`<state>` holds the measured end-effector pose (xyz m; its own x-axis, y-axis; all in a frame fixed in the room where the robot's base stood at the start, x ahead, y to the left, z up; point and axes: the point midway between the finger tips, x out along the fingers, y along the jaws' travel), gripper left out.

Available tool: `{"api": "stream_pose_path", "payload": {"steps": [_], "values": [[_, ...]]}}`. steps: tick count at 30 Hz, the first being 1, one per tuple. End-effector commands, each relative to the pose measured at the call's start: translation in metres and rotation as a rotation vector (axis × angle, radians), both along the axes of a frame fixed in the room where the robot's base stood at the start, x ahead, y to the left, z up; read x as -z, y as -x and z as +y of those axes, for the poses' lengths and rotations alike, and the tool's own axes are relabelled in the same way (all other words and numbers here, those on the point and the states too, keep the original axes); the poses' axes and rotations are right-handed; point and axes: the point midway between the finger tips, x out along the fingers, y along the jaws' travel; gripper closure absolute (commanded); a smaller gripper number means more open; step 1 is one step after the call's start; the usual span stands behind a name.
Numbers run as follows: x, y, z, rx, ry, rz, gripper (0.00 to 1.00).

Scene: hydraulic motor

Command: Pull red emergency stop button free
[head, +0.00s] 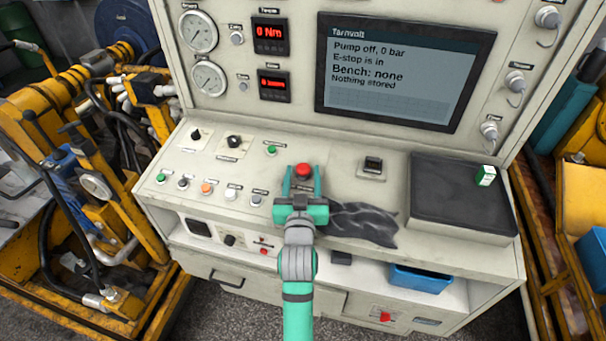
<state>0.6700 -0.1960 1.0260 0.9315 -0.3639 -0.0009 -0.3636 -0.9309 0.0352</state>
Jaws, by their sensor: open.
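The red emergency stop button (303,170) is a round red cap on the sloped panel of the console. My gripper (303,176) is at the button, with one teal finger on its left and one on its right. The fingers are open, and I cannot tell whether they touch the cap. The lower part of the button is hidden by my gripper. The screen (404,70) reads "Pump off, 0 bar", "E-stop is in", "Bench: none", "Nothing stored".
Small buttons (207,188) and black knobs (234,142) lie left of my gripper. A dark cloth-like patch (365,222) is close on the right. A black tray (450,210) holds a small green-white box (485,176). A blue bin (420,278) sits on the shelf below.

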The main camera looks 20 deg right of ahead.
Motion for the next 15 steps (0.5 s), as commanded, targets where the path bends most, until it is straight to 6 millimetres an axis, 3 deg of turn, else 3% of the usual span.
{"api": "stream_pose_path", "payload": {"steps": [10, 15], "values": [[-0.0003, -0.0021, -0.0013, 0.0, -0.001, -0.001, 0.53], [-0.0003, -0.0021, -0.0012, 0.0, -0.001, -0.001, 0.94]]}}
